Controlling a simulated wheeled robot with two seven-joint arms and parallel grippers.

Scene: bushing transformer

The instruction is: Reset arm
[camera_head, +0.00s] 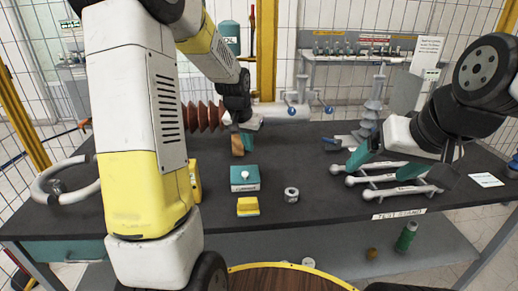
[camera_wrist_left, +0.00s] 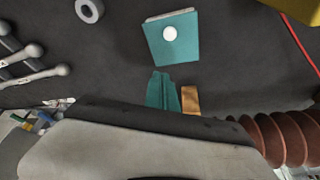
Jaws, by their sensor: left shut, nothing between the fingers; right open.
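My left gripper (camera_head: 247,141) has teal fingers, closed together with nothing between them. It is over the back middle of the dark table (camera_head: 290,165). In the left wrist view its fingers (camera_wrist_left: 163,90) show beside an orange-brown block (camera_wrist_left: 190,99). That block (camera_head: 237,146) also shows in the head view, partly hidden; I cannot tell if they touch. My right gripper (camera_head: 405,165) is open and empty, its fingers spread above the grey rods (camera_head: 390,179) at the table's right.
A teal box (camera_head: 245,178) with a white knob, a yellow block (camera_head: 248,206) and a grey ring (camera_head: 291,194) are at mid-table. A ribbed brown bushing (camera_head: 203,117) lies at the back. A grey hoop (camera_head: 63,182) is at the left.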

